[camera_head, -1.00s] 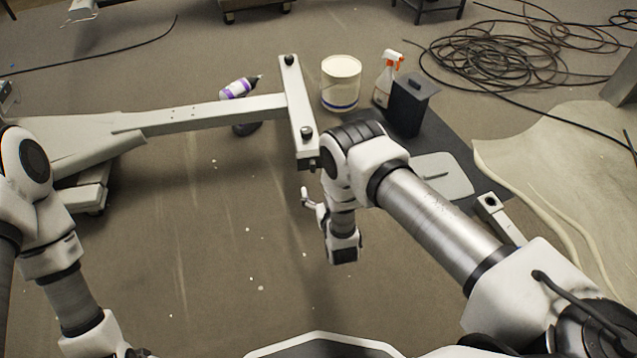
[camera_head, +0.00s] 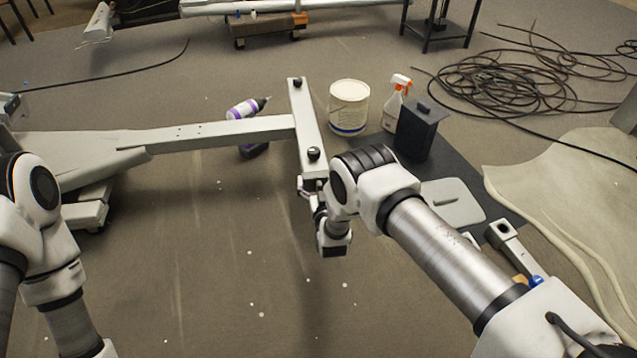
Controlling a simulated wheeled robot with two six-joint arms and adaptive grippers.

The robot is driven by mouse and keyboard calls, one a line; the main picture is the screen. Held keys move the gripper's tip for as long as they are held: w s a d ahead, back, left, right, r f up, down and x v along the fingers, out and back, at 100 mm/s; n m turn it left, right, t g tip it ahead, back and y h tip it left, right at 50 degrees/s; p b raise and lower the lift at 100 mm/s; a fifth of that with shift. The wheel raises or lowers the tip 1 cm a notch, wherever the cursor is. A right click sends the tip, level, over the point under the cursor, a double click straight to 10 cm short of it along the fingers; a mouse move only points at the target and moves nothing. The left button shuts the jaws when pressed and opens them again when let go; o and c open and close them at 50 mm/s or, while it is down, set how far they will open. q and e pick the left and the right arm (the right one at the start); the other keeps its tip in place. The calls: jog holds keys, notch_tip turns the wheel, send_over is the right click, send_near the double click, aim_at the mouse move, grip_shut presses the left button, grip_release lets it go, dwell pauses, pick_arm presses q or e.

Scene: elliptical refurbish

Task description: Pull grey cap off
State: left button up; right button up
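The pale crossbar (camera_head: 304,118) of the T-shaped frame stands ahead of me, with a black knob (camera_head: 313,153) on top near its close end. The grey cap is not clearly made out; the crossbar's close end is small, dark and partly covered by my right arm. My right gripper (camera_head: 308,189) is right at that end, with one pale finger along its left side. The other finger is hidden, so I cannot tell whether it grips anything. My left arm runs down the left edge, and its gripper is out of the picture.
A white bucket (camera_head: 348,108), an orange-and-white spray bottle (camera_head: 396,101) and a black bin (camera_head: 420,132) stand behind my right arm. A purple-and-white bottle (camera_head: 245,109) is behind the frame's long beam (camera_head: 215,133). Coiled cables (camera_head: 510,90) lie at right.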

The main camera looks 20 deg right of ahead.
aim_at(320, 188)
jog(key=shift+c, duration=0.8)
jog(key=o, duration=0.4)
jog(key=c, duration=1.1)
jog(key=shift+s, duration=0.1)
jog(key=shift+s+a+r+p, duration=0.1)
jog(key=shift+s+p, duration=0.5)
jog(key=shift+s, duration=0.1)
jog(key=shift+s+a+r+p, duration=0.1)
jog(key=shift+s+p, duration=0.5)
jog(key=shift+s, duration=0.05)
jog(key=shift+s+a+f+p, duration=0.1)
jog(key=shift+s+a+p, duration=0.1)
jog(key=shift+s+p, duration=0.8)
jog(key=shift+s+a+p, duration=0.15)
jog(key=shift+s+p, duration=0.4)
jog(key=shift+s, duration=0.8)
jog(key=shift+s+f, duration=0.1)
jog(key=shift+s, duration=0.15)
